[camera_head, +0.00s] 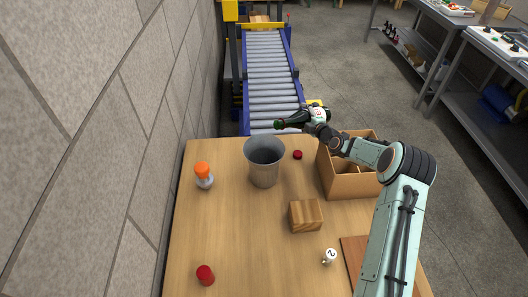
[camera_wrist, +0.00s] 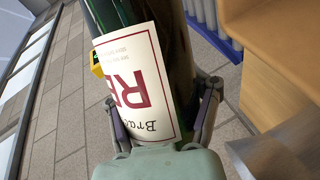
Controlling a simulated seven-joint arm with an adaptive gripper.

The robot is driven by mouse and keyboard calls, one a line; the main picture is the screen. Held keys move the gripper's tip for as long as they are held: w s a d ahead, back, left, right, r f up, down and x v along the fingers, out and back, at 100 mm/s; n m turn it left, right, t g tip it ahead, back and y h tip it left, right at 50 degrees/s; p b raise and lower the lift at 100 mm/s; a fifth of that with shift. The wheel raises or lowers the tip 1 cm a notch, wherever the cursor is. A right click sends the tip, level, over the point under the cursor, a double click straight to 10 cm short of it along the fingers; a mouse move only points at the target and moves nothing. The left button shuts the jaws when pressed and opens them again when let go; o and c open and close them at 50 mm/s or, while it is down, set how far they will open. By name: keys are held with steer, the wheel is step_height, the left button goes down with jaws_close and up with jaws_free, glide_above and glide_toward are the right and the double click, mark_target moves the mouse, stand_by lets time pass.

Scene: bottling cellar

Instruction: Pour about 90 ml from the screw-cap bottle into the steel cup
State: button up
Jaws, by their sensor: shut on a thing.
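My gripper (camera_head: 322,131) is shut on a dark green bottle (camera_head: 296,120) with a white label. It holds the bottle tilted, close to horizontal, above the table's far edge, its neck pointing left toward the cup's far side. In the wrist view the bottle's label (camera_wrist: 137,85) with red lettering fills the middle, between the gripper's fingers (camera_wrist: 165,115). The steel cup (camera_head: 264,165) stands upright on the table, below and left of the bottle's neck. No stream of liquid shows. The cup's fill level cannot be told.
A cardboard box (camera_head: 345,184) stands right of the cup. A wooden block (camera_head: 306,215), a small white numbered item (camera_head: 329,257), a red cylinder (camera_head: 205,275), an orange-topped shaker (camera_head: 203,175) and a dark red cap (camera_head: 297,154) sit on the table (camera_head: 240,240). A stone wall (camera_head: 110,110) borders the left.

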mark_target(301, 114)
steer(key=shift+d, duration=0.15)
steer(key=shift+r+m, duration=0.25)
steer(key=shift+m, duration=0.05)
steer(key=shift+s+a+r+m+g+y+b, duration=0.25)
steer(key=shift+a+r+m+g+y, duration=0.2)
steer(key=shift+r+m, duration=0.15)
steer(key=shift+s+a+r+m+g+y+b, duration=0.1)
steer(key=shift+s+a+r+m+g+y, duration=0.1)
steer(key=shift+a+r+m+g+y, duration=0.25)
steer(key=shift+s+a+m+g+y, duration=0.2)
steer(key=shift+s+a+m+y, duration=0.1)
steer(key=shift+a+m, duration=0.25)
steer(key=shift+s+a+m+g+y, duration=0.2)
steer(key=shift+s+a+m, duration=0.1)
steer(key=shift+m, duration=0.3)
steer(key=shift+r+m+y+b, duration=0.1)
steer(key=shift+m+y+b, duration=0.25)
steer(key=shift+m, duration=0.15)
steer(key=shift+r+m+g+y, duration=0.3)
steer(key=shift+r+m, duration=0.1)
steer(key=shift+r, duration=0.25)
steer(key=shift+s+a+r+m, duration=0.1)
steer(key=shift+a+r+m, duration=0.1)
steer(key=shift+m, duration=0.2)
steer(key=shift+s+a+m+g+y+b, duration=0.15)
steer(key=shift+a+m+g+y+b, duration=0.1)
steer(key=shift+m+y, duration=0.3)
steer(key=shift+s+a+m+g+y+b, duration=0.15)
steer(key=shift+m+y+b, duration=0.2)
steer(key=shift+m, duration=0.3)
